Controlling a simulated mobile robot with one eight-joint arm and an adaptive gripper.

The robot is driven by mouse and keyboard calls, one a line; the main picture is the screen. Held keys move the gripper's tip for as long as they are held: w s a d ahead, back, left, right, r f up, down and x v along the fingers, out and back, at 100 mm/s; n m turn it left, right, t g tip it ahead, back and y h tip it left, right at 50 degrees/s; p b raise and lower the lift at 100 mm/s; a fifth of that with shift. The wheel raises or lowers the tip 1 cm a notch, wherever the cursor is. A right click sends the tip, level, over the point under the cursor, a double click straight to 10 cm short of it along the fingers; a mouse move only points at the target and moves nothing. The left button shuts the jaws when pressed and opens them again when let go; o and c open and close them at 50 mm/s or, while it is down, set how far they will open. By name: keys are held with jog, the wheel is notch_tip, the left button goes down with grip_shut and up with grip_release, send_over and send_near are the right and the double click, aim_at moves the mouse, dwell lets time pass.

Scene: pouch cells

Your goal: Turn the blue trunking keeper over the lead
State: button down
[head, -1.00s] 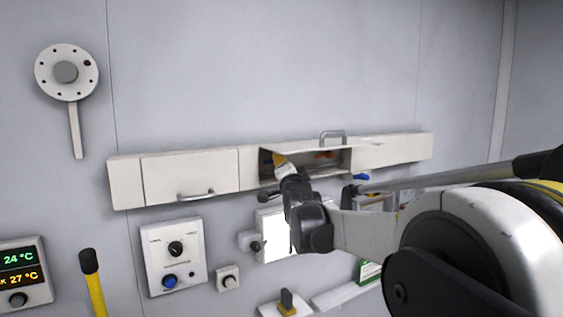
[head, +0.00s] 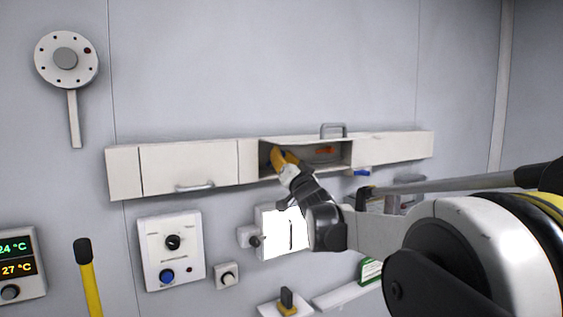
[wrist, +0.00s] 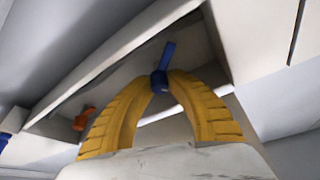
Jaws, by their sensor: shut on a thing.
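The blue trunking keeper (wrist: 169,56) is in the middle of the wrist view, a small blue piece with a flat tab pointing up. The yellow fingertips of my gripper (wrist: 161,84) are closed on its rounded lower end. In the head view my gripper (head: 284,159) reaches into the left end of the open section of the white trunking (head: 205,167); the keeper is hidden there behind the fingers. I cannot make out the lead in either view.
An orange piece (wrist: 85,118) sits farther along inside the trunking; it also shows in the head view (head: 325,151). Another blue piece (head: 361,173) is at the trunking's lower edge to the right.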

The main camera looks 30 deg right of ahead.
jog(key=n+y, duration=0.2)
jog(key=n, duration=0.2)
jog(key=n+y+b, duration=0.1)
jog(key=n+y, duration=0.1)
jog(key=n, duration=0.2)
jog(key=shift+b, duration=0.3)
jog(key=shift+n+y, duration=0.85)
jog(key=shift+n, duration=0.8)
jog(key=shift+n+y, duration=0.85)
jog(key=shift+n, duration=0.8)
jog(key=shift+g, duration=0.3)
jog(key=c, duration=1.6)
grip_release()
jog(key=shift+o, duration=0.2)
jog(key=v, duration=1.2)
